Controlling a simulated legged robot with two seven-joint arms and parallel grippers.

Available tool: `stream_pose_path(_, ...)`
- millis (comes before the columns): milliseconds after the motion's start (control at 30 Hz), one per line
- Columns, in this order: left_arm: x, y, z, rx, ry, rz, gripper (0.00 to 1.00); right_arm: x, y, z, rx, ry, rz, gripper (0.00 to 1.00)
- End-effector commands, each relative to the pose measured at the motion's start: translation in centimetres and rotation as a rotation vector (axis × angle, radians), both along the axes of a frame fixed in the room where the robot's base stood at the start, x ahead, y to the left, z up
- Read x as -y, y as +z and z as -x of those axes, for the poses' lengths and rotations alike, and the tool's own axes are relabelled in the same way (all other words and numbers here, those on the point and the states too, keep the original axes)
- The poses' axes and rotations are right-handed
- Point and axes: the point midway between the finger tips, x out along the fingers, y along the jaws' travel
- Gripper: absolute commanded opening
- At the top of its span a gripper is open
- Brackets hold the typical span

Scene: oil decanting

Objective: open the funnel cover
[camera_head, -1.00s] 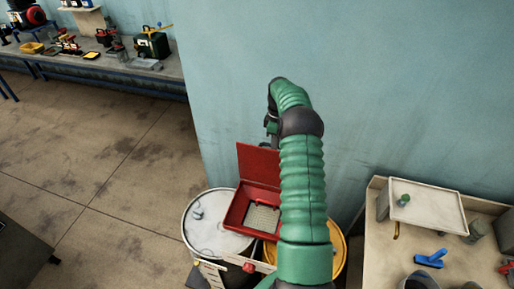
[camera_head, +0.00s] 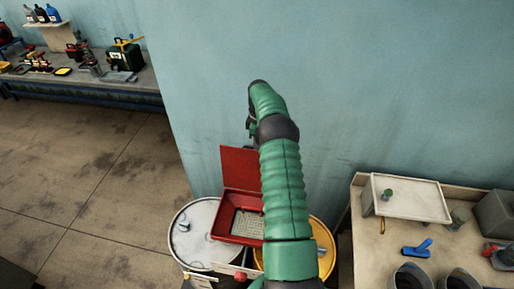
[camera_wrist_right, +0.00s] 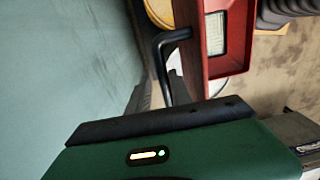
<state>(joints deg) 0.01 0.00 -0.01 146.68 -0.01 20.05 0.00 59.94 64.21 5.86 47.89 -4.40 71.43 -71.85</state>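The red funnel (camera_head: 227,226) sits over the drums, its pale mesh visible inside. Its red cover (camera_head: 240,167) stands raised at the back, so the funnel is open. My right arm reaches over the funnel's right side and hides part of it. My right gripper (camera_head: 252,128) is a small dark shape above the cover's upper right, mostly hidden behind my arm. In the right wrist view the red funnel (camera_wrist_right: 239,62) shows with its mesh, beside a bent black handle (camera_wrist_right: 160,62). My left gripper is not in view.
A white drum (camera_head: 190,236) and a yellow drum (camera_head: 323,250) stand under the funnel. A blue wall rises close behind. On the right, a workbench (camera_head: 378,267) holds a white tray (camera_head: 410,202) and a blue tool (camera_head: 418,249). The floor at left is clear.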

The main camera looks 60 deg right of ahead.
Motion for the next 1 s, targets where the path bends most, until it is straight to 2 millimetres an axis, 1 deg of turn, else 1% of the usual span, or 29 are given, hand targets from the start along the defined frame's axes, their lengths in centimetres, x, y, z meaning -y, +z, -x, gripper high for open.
stream_pose_path(33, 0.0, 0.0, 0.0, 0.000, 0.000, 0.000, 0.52, 0.2, 0.2, 0.0, 0.002, -0.001, 0.005, 0.27)
stream_pose_path(100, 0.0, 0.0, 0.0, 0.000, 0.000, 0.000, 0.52, 0.1, 0.2, 0.0, 0.002, -0.001, 0.004, 0.35)
stream_pose_path(767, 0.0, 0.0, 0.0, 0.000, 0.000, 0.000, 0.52, -0.2, 0.1, 0.1, -0.002, 0.000, -0.003, 0.35)
stream_pose_path(867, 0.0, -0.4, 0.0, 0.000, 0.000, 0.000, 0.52, -0.1, 0.6, 0.0, -0.001, 0.001, -0.002, 0.35)
stream_pose_path(967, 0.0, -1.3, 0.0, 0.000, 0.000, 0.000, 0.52, 0.0, 2.3, -0.1, 0.001, 0.001, 0.003, 0.35)
stream_pose_path(1000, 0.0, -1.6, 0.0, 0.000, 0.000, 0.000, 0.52, 0.0, 3.2, -0.1, 0.001, 0.001, 0.003, 0.35)
